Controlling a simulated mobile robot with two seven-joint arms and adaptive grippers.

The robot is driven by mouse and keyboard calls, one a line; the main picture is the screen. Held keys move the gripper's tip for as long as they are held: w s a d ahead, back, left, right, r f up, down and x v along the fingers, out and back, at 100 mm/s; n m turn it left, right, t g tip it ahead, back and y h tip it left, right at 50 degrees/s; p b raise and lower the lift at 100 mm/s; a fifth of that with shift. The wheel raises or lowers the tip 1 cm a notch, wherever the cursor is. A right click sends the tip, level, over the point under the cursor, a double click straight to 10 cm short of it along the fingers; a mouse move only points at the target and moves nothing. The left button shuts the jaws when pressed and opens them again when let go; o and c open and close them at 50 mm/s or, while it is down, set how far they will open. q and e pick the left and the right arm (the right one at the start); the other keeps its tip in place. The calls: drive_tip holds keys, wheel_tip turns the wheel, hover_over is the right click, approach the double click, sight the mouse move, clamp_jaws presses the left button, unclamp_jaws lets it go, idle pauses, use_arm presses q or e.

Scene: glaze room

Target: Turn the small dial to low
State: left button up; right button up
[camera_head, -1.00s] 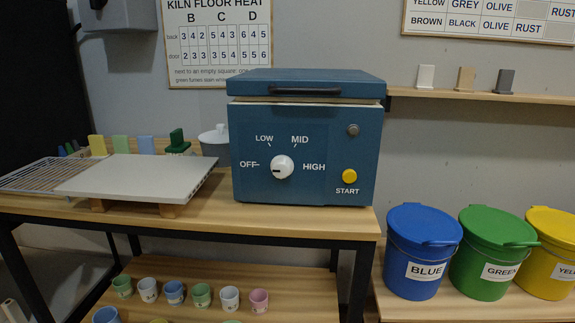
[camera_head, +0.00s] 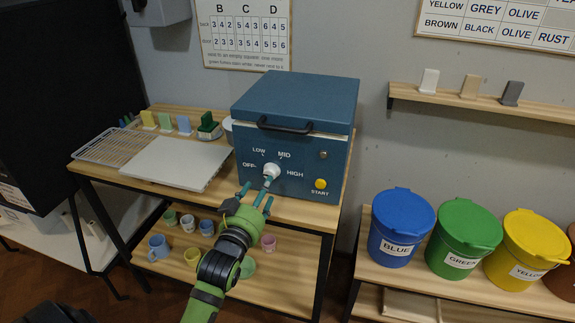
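The small dial (camera_head: 271,170) is a white round knob on the front of the blue kiln box (camera_head: 296,100). The labels OFF, LOW, MID and HIGH stand around it, with LOW (camera_head: 259,150) at its upper left. My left gripper (camera_head: 257,190) is in front of the dial and just below it, its teal fingers spread and nothing held. One fingertip overlaps the dial's lower edge; I cannot tell whether it touches. The dial's pointer mark is too small and partly covered to read. My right gripper is not in view.
A yellow START button (camera_head: 320,184) is right of the dial. A white slab (camera_head: 178,162) and a wire rack (camera_head: 115,147) lie left of the box. Small cups stand on the lower shelf (camera_head: 285,283). Blue (camera_head: 400,228), green (camera_head: 463,240) and yellow (camera_head: 528,250) buckets stand at right.

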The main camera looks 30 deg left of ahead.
sight(269, 174)
use_arm(q)
drive_tip(key=p+x, duration=0.1)
drive_tip(key=x, duration=0.6)
drive_tip(key=shift+s+a+f, duration=0.1)
drive_tip(key=shift+a, duration=0.05)
drive_tip(key=c, duration=1)
